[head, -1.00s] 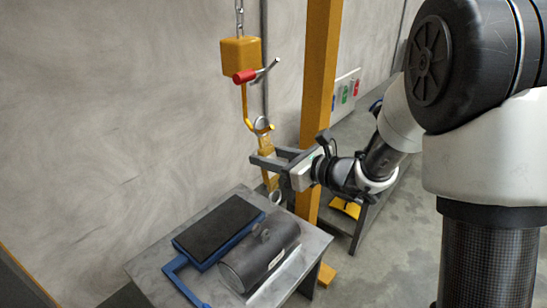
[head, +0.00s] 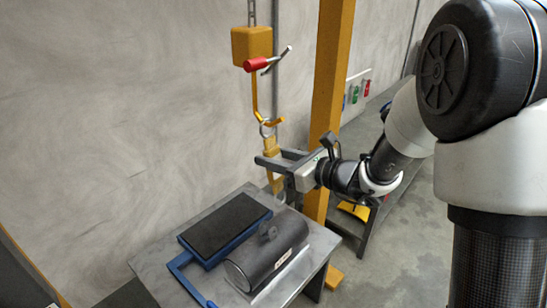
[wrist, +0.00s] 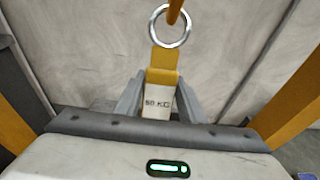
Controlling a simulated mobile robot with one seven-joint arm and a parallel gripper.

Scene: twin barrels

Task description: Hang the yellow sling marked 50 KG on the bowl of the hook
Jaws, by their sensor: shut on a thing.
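The yellow sling (head: 270,152) hangs upright below the hook, with a metal ring (wrist: 170,25) at its top. Its white label in the wrist view (wrist: 158,104) reads 50 KG. My gripper (head: 270,164) is shut on the sling's strap below the ring. The orange hook (head: 256,100) hangs from a yellow block (head: 252,46) with a red-ended lever. The ring is at the hook's bowl, and in the wrist view the hook (wrist: 176,10) crosses the ring's top. The ring looks to be around the hook; whether it bears on the bowl I cannot tell.
A grey table (head: 150,265) below holds a dark cylinder (head: 270,250) and a blue-framed dark plate (head: 225,228). A yellow post (head: 328,90) stands just right of the hook. The wall is behind.

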